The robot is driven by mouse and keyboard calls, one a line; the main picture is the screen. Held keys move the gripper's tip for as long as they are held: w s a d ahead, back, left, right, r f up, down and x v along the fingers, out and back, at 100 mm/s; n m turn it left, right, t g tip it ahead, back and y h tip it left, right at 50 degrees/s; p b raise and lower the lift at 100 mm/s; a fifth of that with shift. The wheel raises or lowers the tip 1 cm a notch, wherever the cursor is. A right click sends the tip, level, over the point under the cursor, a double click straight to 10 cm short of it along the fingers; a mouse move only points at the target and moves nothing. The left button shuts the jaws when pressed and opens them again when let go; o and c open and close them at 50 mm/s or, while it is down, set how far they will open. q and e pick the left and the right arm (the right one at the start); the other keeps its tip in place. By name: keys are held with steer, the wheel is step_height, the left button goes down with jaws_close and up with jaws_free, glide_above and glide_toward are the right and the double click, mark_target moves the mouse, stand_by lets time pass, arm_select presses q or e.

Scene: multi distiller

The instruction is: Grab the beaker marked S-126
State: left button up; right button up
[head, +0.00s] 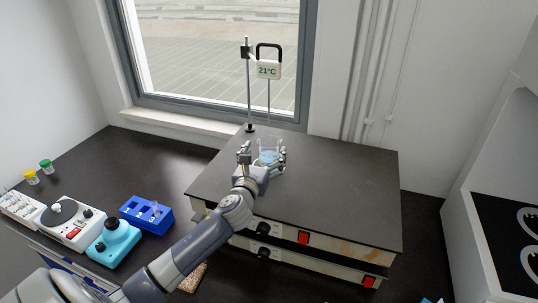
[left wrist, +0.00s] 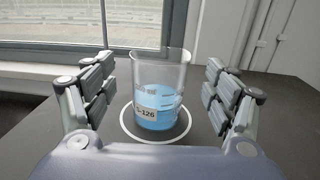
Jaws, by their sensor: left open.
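The beaker marked S-126 (left wrist: 158,92) is clear glass with blue liquid in its lower part. In the left wrist view it stands upright inside a white ring on the dark plate, its label facing me at the lower left. The beaker also shows in the head view (head: 269,153), on the hotplate (head: 330,185) behind my gripper. My left gripper (left wrist: 158,95) is open, with one finger on each side of the beaker and a visible gap on both sides. It also shows in the head view (head: 262,157). My right gripper is not in view.
A stand holds a 21°C display (head: 268,69) behind the beaker. A blue rack (head: 147,214), a cyan device (head: 113,240) and a white device (head: 70,224) sit on the counter at left. A white cabinet (head: 475,240) stands at right. The hotplate's right side is clear.

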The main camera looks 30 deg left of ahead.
mark_target(272, 140)
arm_select(q)
steer(key=shift+w, duration=0.3)
steer(key=p+x, duration=0.1)
steer(key=x, duration=0.2)
steer(key=shift+w+a+f, duration=0.1)
steer(key=shift+w+a, duration=0.1)
steer(key=shift+w, duration=0.15)
steer(key=shift+w+a+f, duration=0.1)
steer(key=shift+w+a, duration=0.05)
steer(key=shift+w, duration=0.4)
steer(key=shift+c, duration=0.3)
steer(key=c, duration=1.3)
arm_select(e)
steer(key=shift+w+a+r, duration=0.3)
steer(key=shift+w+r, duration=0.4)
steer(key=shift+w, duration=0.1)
